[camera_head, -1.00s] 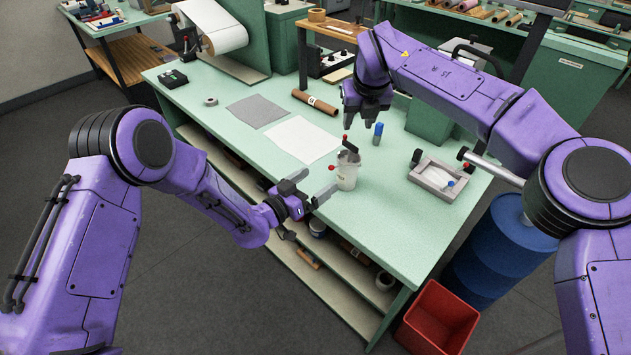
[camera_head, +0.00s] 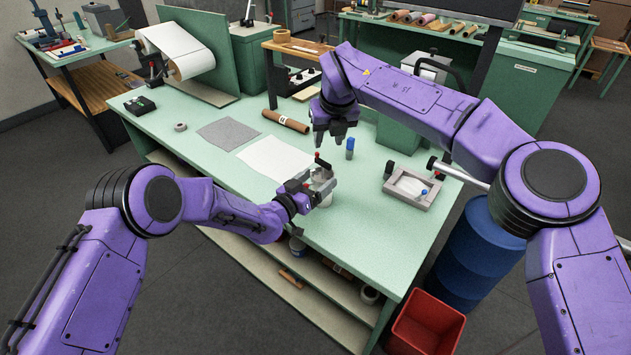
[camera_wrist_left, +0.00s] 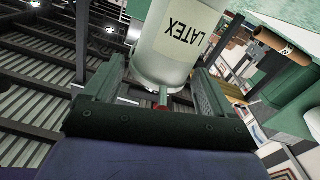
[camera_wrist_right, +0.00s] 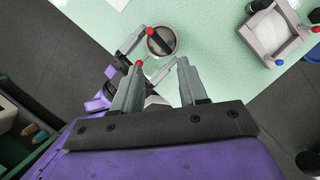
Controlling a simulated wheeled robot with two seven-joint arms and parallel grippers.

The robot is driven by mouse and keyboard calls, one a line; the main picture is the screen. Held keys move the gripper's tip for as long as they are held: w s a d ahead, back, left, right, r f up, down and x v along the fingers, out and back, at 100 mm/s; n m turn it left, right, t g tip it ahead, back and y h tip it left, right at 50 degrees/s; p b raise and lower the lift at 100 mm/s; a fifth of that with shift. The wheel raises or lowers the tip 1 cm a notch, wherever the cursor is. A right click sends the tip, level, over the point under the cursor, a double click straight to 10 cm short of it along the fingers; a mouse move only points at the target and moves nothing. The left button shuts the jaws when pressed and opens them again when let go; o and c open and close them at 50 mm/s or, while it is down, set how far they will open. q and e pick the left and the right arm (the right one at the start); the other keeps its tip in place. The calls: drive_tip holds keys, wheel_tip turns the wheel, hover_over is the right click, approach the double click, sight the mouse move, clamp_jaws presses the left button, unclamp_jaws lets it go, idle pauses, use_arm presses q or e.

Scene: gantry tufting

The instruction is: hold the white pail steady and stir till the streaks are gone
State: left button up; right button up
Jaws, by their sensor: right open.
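The white pail (camera_head: 326,200) stands near the table's front edge; the left wrist view shows its LATEX label (camera_wrist_left: 187,38). A dark stirrer with a red knob (camera_head: 317,155) leans in it; the right wrist view shows it across the pail's mouth (camera_wrist_right: 158,41). A short rod with a red ball (camera_wrist_right: 139,63) sticks out from the pail's side. My left gripper (camera_head: 318,183) is open, its fingers on either side of the pail; I cannot tell whether they touch it. My right gripper (camera_head: 330,139) is open and empty, pointing down above the table behind the pail.
A blue-capped bottle (camera_head: 350,149) stands behind the pail. White (camera_head: 275,160) and grey (camera_head: 229,131) sheets lie to the left, with a brown roll (camera_head: 286,121) behind. A red bin (camera_head: 427,324) stands below the front corner.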

use_arm(q)
drive_tip(key=c, duration=1)
drive_tip(key=shift+o, duration=0.2)
use_arm(e)
drive_tip(key=shift+c, duration=0.4)
